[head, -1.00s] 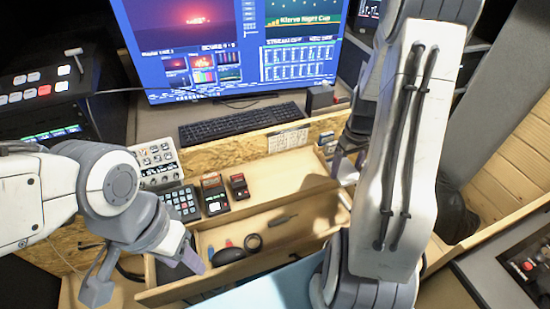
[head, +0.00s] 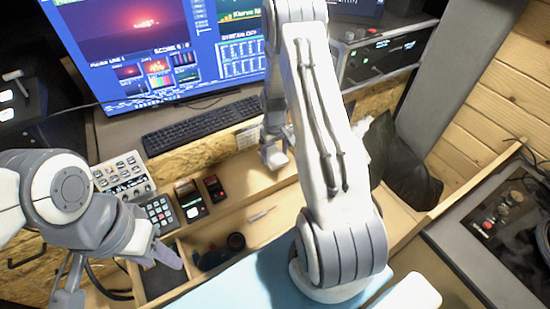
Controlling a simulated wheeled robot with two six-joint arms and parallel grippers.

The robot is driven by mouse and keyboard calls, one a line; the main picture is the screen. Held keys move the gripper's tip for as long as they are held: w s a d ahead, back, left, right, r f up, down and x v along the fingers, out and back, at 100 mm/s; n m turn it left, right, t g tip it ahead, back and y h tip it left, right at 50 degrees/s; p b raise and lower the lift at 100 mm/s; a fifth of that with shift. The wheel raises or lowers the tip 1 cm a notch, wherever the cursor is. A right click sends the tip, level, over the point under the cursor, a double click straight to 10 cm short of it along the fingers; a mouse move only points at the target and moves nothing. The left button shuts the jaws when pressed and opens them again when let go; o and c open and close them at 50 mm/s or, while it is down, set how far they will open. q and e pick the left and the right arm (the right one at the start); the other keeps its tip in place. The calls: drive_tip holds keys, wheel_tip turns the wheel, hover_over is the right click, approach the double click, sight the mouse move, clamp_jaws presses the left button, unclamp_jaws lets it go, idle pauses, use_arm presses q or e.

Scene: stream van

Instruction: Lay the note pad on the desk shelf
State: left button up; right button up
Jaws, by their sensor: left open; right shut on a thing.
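The desk shelf (head: 284,192) is a pale wooden ledge below the keyboard. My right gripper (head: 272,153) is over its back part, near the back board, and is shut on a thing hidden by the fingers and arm. I cannot make out the note pad for certain. A small printed white sheet (head: 248,134) shows at the back board, just left of the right gripper. My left gripper (head: 118,277) is open and empty at the lower left, beside the drawer compartments.
A keypad (head: 160,213), a pedal-like red-and-black box (head: 190,200) and a smaller one (head: 214,188) stand on the shelf's left part. A screwdriver (head: 262,215) and dark roll (head: 236,241) lie nearer me. A black bag (head: 405,172) is at right. The keyboard (head: 204,124) is behind.

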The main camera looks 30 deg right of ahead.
sight(275, 157)
wheel_tip(275, 157, down, 2)
drive_tip(key=shift+f+p, duration=0.2)
drive_tip(key=shift+p, duration=0.15)
drive_tip(key=shift+f, duration=0.35)
